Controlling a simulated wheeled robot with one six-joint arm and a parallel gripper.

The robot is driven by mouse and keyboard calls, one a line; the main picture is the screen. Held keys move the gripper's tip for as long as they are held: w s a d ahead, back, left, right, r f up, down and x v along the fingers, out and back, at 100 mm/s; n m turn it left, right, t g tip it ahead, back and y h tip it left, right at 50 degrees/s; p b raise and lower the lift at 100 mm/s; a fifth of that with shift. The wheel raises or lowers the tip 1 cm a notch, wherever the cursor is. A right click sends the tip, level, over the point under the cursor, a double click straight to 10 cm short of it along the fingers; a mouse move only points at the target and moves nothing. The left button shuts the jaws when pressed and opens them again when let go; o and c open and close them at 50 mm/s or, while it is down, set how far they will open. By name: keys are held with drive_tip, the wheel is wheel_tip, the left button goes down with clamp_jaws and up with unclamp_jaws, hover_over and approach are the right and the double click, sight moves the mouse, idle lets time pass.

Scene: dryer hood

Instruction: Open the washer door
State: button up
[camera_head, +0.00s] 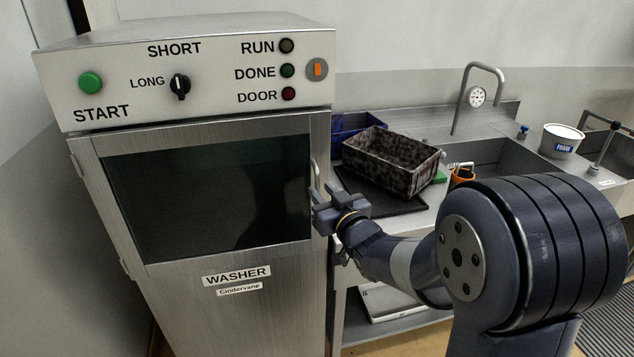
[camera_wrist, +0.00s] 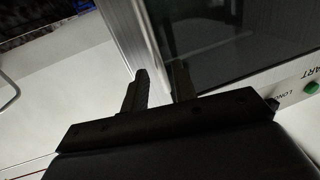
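The washer (camera_head: 235,280) is a steel cabinet, and its door with a dark window (camera_head: 210,195) looks closed. An upright metal handle (camera_head: 315,180) is at the door's right edge, partly hidden by my gripper. My gripper (camera_head: 324,207) is at that edge, by the lower part of the handle. In the wrist view, the two fingers of my gripper (camera_wrist: 160,86) stand apart, with the metal door frame (camera_wrist: 133,35) just beyond them. The handle is not clear between the fingers, and I cannot tell whether they touch it.
A control panel (camera_head: 200,75) with buttons and lamps is above the door. To the right, a steel counter (camera_head: 415,135) holds a speckled bin (camera_head: 390,165) on a dark mat, a white FOAM tub (camera_head: 562,140) and a tall faucet (camera_head: 458,100). The space left of the washer looks clear.

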sight(318, 187)
drive_tip(key=shift+p+x, duration=0.35)
drive_tip(key=shift+x, duration=1.4)
drive_tip(key=shift+c, duration=0.2)
clamp_jaws()
